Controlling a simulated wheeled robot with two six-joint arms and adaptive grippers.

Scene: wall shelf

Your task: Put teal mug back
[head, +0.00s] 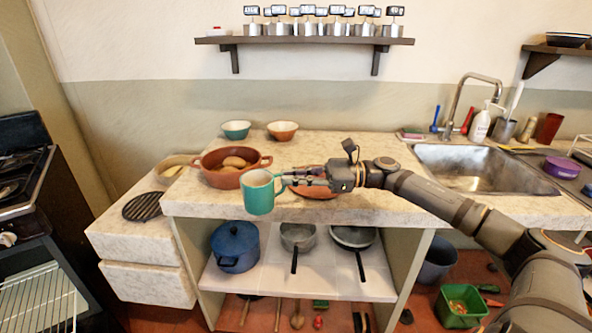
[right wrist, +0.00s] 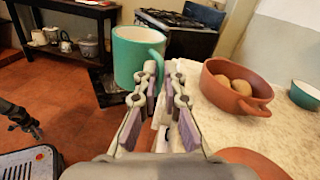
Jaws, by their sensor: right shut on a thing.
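The teal mug (head: 258,196), with a pale inside, is upright in the air at the front edge of the stone counter (head: 350,207). My right gripper (head: 290,179) reaches in from the right and is shut on the mug's handle side. In the right wrist view the mug (right wrist: 130,58) stands beyond the fingertips (right wrist: 158,78), its handle between them. My left gripper (right wrist: 22,120) shows only at the left edge of the right wrist view, empty and low over the floor; its jaw opening is unclear. It is outside the head view.
A terracotta pot (head: 228,174) with brown loaves or potatoes is just behind the mug. A teal bowl (head: 236,130) and an orange bowl (head: 283,131) stand at the back. A dark table (right wrist: 72,14) with several pale mugs stands across the room.

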